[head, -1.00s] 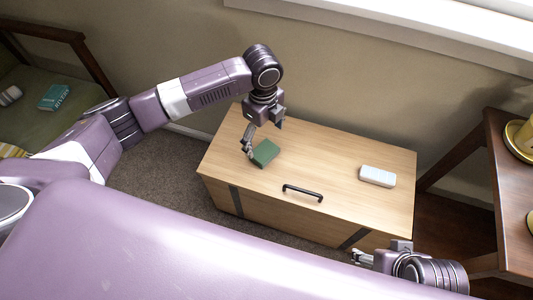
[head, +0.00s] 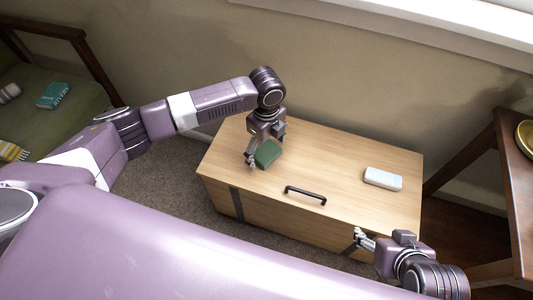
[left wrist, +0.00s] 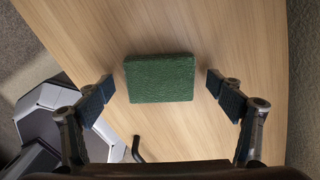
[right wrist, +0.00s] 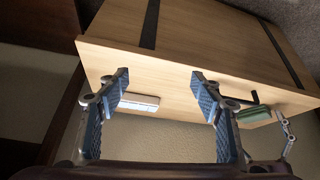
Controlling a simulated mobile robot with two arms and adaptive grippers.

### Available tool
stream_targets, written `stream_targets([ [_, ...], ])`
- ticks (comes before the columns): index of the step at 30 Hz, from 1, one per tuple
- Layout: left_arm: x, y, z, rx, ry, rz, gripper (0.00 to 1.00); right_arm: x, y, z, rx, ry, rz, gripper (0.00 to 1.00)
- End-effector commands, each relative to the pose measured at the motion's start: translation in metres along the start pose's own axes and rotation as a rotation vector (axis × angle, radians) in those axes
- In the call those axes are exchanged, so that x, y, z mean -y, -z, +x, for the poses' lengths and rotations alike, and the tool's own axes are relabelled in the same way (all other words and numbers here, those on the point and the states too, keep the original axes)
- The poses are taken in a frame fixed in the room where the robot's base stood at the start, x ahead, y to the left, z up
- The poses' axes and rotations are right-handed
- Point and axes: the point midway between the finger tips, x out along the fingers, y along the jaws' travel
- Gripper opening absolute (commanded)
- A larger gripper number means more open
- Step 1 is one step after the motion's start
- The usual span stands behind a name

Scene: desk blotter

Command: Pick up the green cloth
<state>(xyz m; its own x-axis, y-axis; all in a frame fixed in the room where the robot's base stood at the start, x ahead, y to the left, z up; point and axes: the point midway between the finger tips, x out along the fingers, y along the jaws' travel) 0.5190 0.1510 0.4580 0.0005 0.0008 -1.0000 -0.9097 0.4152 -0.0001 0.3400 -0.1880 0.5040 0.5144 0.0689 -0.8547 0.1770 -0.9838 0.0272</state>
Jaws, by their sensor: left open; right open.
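The green cloth (head: 268,153) is a folded, block-like pad lying on top of the wooden chest (head: 335,178), toward its left side. In the left wrist view the cloth (left wrist: 160,78) lies between the two finger pads, with a gap on each side. My left gripper (head: 264,152) is open and empty, just above the cloth. My right gripper (head: 364,243) is open and empty by the chest's front right corner. The right wrist view also shows the cloth (right wrist: 240,112) on the chest beyond the right gripper (right wrist: 160,85).
A white block-like item (head: 383,179) lies on the chest's right part. A black handle (head: 305,195) is at the chest's front edge. A wooden table (head: 510,170) with a yellow dish (head: 526,138) stands at right. A green seat (head: 40,105) holding a teal book (head: 53,95) is at left.

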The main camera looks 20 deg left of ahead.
Motion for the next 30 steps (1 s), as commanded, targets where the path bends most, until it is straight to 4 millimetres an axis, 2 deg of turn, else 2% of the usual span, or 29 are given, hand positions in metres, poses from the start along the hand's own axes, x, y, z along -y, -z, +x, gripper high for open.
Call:
stream_targets([
  [4,0.0,0.0,0.0,0.0,0.0,0.0,0.83,0.0,0.0,0.0,0.001,0.0,0.0,0.6],
  [14,0.0,0.0,0.0,0.0,0.0,0.0,0.48,0.0,0.0,0.0,0.001,-0.001,0.0,0.6],
  [26,0.0,0.0,-0.005,0.0,0.0,-0.001,0.48,-0.001,-0.003,-0.002,0.014,-0.001,0.0,0.6],
  [30,0.001,0.0,-0.014,-0.001,0.001,-0.001,0.48,-0.002,-0.024,-0.006,0.094,-0.003,0.003,0.6],
])
